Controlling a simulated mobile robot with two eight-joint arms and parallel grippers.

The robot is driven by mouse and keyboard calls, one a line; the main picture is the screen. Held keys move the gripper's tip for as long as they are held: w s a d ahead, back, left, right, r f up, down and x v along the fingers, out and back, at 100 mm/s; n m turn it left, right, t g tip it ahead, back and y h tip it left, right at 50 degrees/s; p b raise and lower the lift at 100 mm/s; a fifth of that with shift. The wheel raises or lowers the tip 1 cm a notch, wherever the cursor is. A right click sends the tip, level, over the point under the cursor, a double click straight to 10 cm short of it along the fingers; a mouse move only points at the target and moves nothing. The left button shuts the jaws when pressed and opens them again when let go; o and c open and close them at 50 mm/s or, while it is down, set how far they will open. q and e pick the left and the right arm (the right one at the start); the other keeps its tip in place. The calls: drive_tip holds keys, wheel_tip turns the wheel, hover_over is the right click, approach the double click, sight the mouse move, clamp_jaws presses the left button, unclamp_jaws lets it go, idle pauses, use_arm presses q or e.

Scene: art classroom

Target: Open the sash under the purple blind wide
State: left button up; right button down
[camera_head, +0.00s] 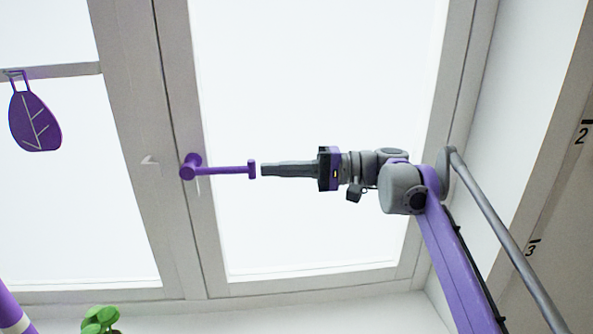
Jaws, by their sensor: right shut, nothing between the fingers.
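The sash (413,198) is a grey-white framed window pane in the middle of the head view, and it looks closed in its frame. Its purple handle (222,170) sits on the left stile, with the lever pointing right, roughly level. My right gripper (265,170) is shut and empty. Its tips are right by the free end of the handle, level with it; I cannot tell whether they touch. The purple blind does not show in this view. My left gripper is not in view.
A second window pane (70,215) is at the left. A purple leaf-shaped ornament (35,122) hangs there from a bar. A green plant (100,319) stands below at the sill. Numbers mark a panel (565,215) at the right edge.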

drive_tip(key=a, duration=0.3)
drive_tip(key=shift+s, duration=0.15)
idle(0.4)
